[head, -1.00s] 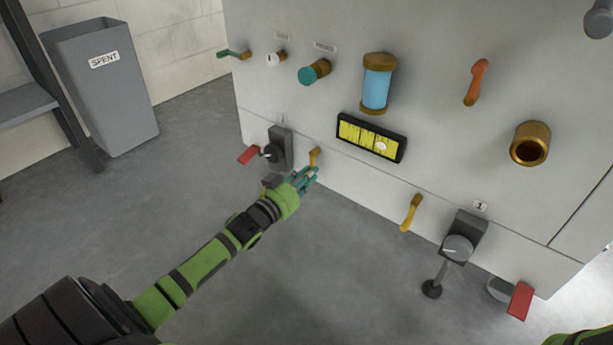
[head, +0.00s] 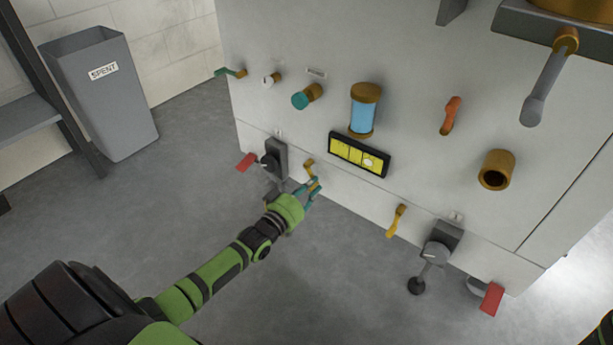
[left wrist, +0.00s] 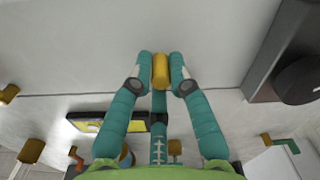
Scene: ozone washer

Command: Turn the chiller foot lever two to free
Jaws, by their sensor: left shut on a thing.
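The left yellow foot lever (head: 309,165) is on the low front of the grey machine, just right of the left dark grey foot box (head: 277,158). My left gripper (head: 314,188) is shut on its lower end; the teal fingers partly hide it. In the left wrist view the yellow lever end (left wrist: 161,70) sits between the fingertips of my left gripper (left wrist: 160,80). A second yellow lever (head: 397,220) hangs free farther right, beside the right foot box (head: 438,242). The tag above the left box is too small to read. My right gripper is out of view.
Above are a yellow display panel (head: 359,155), a blue cylinder (head: 364,112), an orange lever (head: 451,115) and a brass port (head: 496,170). Red pedals (head: 246,162) stick out low. A grey SPENT bin (head: 105,100) stands left. The floor in front is clear.

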